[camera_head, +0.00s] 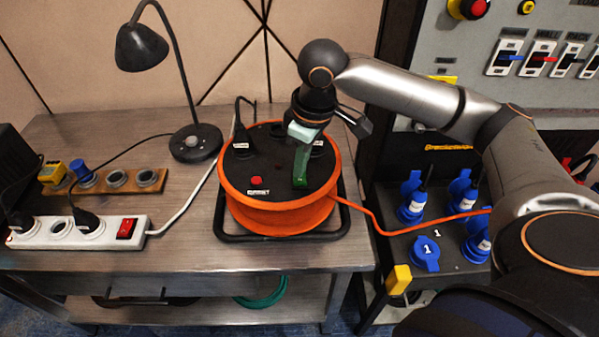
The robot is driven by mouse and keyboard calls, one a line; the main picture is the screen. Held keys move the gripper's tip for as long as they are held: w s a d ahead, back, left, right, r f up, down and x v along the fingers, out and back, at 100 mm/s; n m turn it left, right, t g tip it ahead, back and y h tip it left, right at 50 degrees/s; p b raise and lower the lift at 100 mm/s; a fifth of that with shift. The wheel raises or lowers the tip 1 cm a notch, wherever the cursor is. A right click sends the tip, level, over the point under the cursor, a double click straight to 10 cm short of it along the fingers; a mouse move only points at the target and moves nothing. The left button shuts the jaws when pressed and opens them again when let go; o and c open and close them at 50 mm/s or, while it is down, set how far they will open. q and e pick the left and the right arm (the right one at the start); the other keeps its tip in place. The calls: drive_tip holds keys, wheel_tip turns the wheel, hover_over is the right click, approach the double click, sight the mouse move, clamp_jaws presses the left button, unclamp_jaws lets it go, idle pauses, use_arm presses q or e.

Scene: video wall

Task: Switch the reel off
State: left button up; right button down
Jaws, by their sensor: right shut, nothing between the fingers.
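An orange cable reel (275,219) with a black top stands in a black frame on the metal workbench. A small red button (257,181) shows on the front left of its top, with a white label just below it. A black plug (241,148) sits in the reel's top at the left. My right gripper (300,184) is shut and empty, pointing down over the right part of the reel's top, to the right of the red button. I cannot tell whether its green fingertips touch the top. They partly hide the top and a label behind them. My left gripper is out of view.
A white power strip (70,236) with a red switch, a wooden socket board (147,180) and a black desk lamp (194,140) stand left of the reel. At right are blue sockets (425,254) and a switch panel (477,32). An orange cable runs right from the reel.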

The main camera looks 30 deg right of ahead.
sight(301, 180)
drive_tip(key=shift+f, duration=0.9)
idle(0.3)
wheel_tip(301, 180, up, 3)
drive_tip(key=p, duration=0.3)
drive_tip(key=shift+f, duration=0.2)
drive_tip(key=shift+r+p, duration=0.4)
drive_tip(key=shift+p, duration=0.3)
wheel_tip(301, 180, up, 4)
drive_tip(key=p, duration=0.5)
drive_tip(key=shift+f, duration=0.1)
